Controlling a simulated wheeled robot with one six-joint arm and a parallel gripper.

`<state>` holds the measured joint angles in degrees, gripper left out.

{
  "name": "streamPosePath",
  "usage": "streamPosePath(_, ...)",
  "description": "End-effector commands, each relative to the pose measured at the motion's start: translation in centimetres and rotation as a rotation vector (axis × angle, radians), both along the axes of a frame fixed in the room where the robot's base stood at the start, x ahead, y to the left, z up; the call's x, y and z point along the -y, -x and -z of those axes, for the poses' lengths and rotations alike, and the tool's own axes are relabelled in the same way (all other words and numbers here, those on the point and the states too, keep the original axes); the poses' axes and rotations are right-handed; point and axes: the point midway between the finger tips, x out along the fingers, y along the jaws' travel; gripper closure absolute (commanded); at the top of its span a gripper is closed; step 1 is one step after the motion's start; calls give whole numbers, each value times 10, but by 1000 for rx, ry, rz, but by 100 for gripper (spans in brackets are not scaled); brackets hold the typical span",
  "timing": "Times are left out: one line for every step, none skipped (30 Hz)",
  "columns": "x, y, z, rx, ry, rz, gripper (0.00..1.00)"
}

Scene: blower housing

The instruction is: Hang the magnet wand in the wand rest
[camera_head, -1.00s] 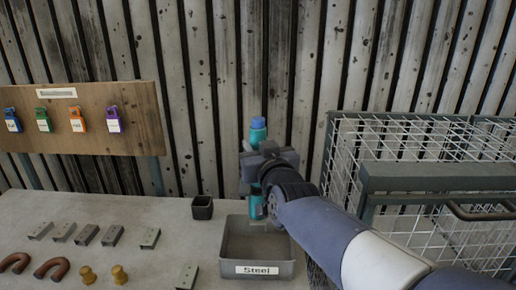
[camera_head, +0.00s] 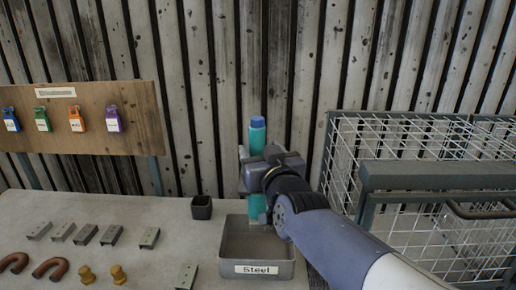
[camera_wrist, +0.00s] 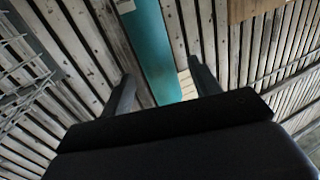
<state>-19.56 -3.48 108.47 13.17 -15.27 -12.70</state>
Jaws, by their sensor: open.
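The magnet wand (camera_head: 257,135) is a teal upright bar with a blue cap, seen above and below my gripper (camera_head: 257,164) in the head view. Its middle is hidden behind the gripper. In the wrist view the teal wand (camera_wrist: 152,48) runs between the two spread fingers of my gripper (camera_wrist: 162,80), with gaps beside it. The gripper is open; I cannot tell whether either finger touches the wand. A small dark square cup (camera_head: 202,208) stands on the table left of the wand; I cannot tell whether it is the wand rest.
A grey tray labelled Steel (camera_head: 257,270) sits on the table (camera_head: 150,210) below my gripper. A wire cage (camera_head: 345,150) stands to the right. Brackets (camera_head: 85,235), brown bent pipes (camera_head: 52,268) and brass pieces (camera_head: 118,273) lie left. A board (camera_head: 140,110) holds coloured padlocks.

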Motion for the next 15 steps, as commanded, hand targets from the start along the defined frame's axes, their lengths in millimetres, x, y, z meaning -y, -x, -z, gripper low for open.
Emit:
streamPosePath(3,10,-1,4,-1,0,41)
streamPosePath(4,14,-1,4,-1,0,41)
streamPosePath(6,21,-1,5,-2,0,41)
streamPosePath(7,26,0,4,-2,-1,41)
streamPosePath(8,31,-1,5,-2,-1,41)
streamPosePath(10,37,-2,3,-2,-1,41)
streamPosePath(11,41,-2,4,-2,-1,41)
streamPosePath(13,45,-2,4,-2,-1,41)
streamPosePath(14,51,-2,4,-2,-1,41)
streamPosePath(15,54,-2,4,-1,-1,41)
streamPosePath(16,58,-3,4,-2,-1,41)
streamPosePath(18,62,-2,3,-2,-1,41)
streamPosePath(18,65,-2,3,-1,-1,41)
streamPosePath(19,67,-3,4,-1,0,41)
streamPosePath(20,70,-2,3,-1,0,41)
